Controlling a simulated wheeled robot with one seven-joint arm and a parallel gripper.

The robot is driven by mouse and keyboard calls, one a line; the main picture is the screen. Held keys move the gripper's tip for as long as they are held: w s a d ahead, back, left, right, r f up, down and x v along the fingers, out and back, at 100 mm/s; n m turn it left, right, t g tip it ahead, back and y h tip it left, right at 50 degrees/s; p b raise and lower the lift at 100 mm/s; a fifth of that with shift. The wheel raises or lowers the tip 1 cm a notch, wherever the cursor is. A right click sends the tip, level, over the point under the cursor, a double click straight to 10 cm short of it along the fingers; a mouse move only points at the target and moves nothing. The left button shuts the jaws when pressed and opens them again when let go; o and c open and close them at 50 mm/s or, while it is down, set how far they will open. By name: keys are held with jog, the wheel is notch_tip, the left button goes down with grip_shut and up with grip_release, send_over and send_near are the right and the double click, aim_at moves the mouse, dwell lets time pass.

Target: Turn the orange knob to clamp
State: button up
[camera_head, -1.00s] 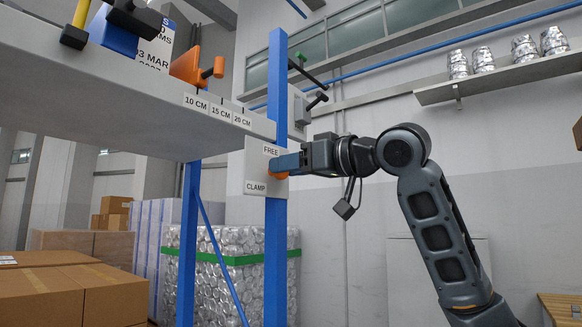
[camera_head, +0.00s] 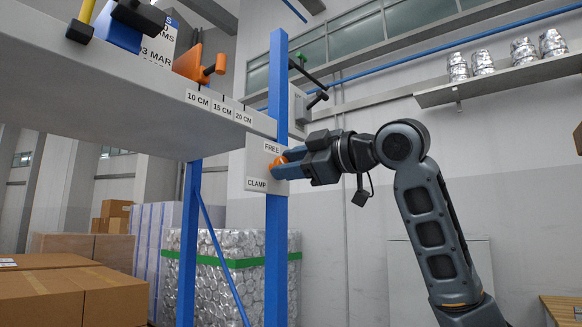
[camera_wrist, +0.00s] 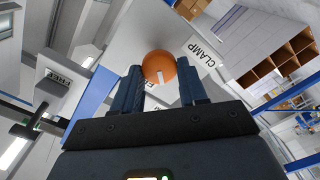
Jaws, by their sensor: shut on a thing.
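The orange knob (camera_head: 277,162) is on a pale panel (camera_head: 256,168) fixed by the blue post. The panel has a FREE label (camera_head: 271,148) at the upper right and a CLAMP label (camera_head: 256,184) at the lower left. My gripper (camera_head: 284,168) reaches in from the right, with its fingers on either side of the knob. In the wrist view the knob (camera_wrist: 158,62) shows between the two fingertips, with a short white mark on its lower face. The CLAMP label (camera_wrist: 201,53) is right of the knob there. The fingers hide part of the knob and panel.
A grey shelf (camera_head: 120,100) with 10, 15 and 20 cm marks extends left of the panel. Dark levers (camera_head: 312,75) stick out above my gripper. Open air lies below and right of it.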

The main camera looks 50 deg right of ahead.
jog(key=shift+f+n+b, duration=0.2)
jog(key=shift+n+b, duration=0.65)
jog(key=shift+n, duration=3.35)
jog(key=o, duration=1)
jog(key=shift+s, duration=0.1)
jog(key=s, duration=0.7)
jog(key=shift+s+b, duration=0.3)
jog(key=shift+b, duration=0.1)
jog(key=shift+d, duration=0.1)
